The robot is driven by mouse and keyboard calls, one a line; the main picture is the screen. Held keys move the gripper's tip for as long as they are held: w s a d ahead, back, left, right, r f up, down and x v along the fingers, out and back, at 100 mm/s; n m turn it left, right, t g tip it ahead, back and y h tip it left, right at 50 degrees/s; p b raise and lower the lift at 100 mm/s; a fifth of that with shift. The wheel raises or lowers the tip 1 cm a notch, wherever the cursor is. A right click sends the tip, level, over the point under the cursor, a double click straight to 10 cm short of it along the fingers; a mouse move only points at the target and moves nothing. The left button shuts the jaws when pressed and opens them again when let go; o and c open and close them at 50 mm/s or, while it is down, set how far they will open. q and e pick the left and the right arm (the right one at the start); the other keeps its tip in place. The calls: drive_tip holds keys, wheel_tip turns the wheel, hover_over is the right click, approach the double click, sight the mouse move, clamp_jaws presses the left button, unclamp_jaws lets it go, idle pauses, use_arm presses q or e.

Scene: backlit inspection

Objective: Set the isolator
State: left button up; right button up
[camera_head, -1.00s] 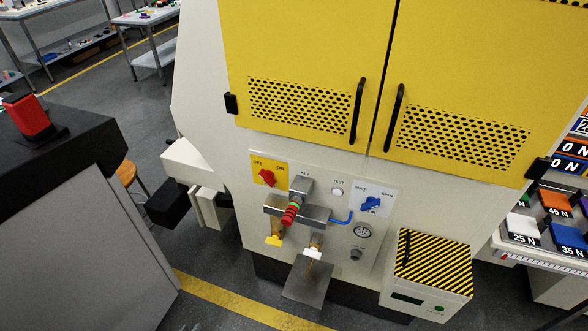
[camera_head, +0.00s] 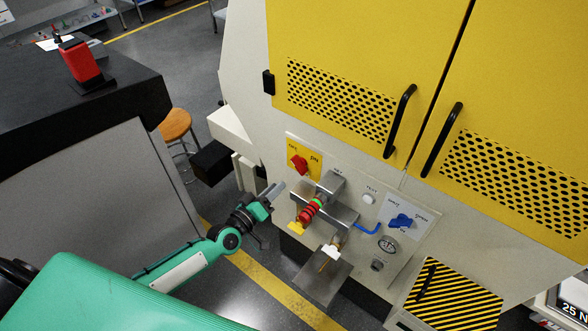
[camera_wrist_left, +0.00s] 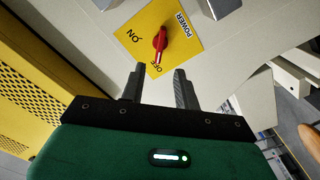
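The isolator is a red rotary knob (camera_head: 298,165) on a yellow plate (camera_head: 313,173) marked OFF and ON, at the left of the machine's control panel. In the left wrist view the red knob (camera_wrist_left: 160,40) lies ahead, beyond the fingertips, with its grip lengthwise toward the OFF label. POWER is also printed on the plate (camera_wrist_left: 183,42). My left gripper (camera_head: 274,190) is below and left of the knob in the head view. In the left wrist view its fingers (camera_wrist_left: 158,80) are apart with nothing between them. My right gripper is not in view.
A stool (camera_head: 174,124) and dark-topped cabinet (camera_head: 120,95) stand left.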

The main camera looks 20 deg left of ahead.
sight(299, 165)
use_arm(q)
drive_tip(key=x, duration=0.9)
drive_tip(key=shift+f+p, duration=0.1)
drive_tip(key=shift+p, duration=0.2)
clamp_jaws()
